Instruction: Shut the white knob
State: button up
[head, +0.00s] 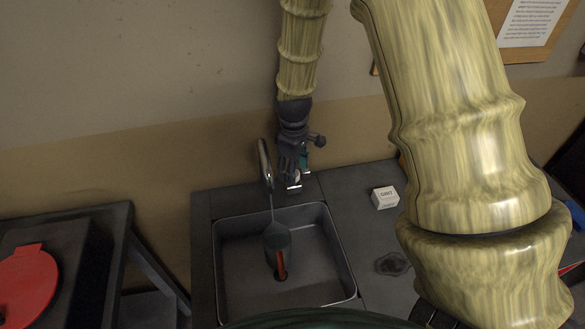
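My gripper (291,178) points down at the back edge of the sink, just right of the curved metal faucet (264,163). A small white knob (294,179) shows at my fingertips, low behind the sink's back rim. The fingers cover part of it, and I cannot tell whether they touch it or how far apart they are. A small metal piece (294,187) shows just below it.
The metal sink (335,252) holds a dark utensil-like thing (277,236) and a red object (281,264). A white box (384,197) stands on the counter to the right. A red round lid (27,287) lies at left. My arm hides much of the right side.

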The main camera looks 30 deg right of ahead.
jog(key=shift+f, duration=0.55)
jog(key=c, duration=1)
jog(key=shift+m, duration=0.3)
jog(key=shift+w+m+p, duration=0.1)
jog(key=shift+m+p, duration=0.6)
jog(key=shift+m, duration=2.1)
jog(key=o, duration=1)
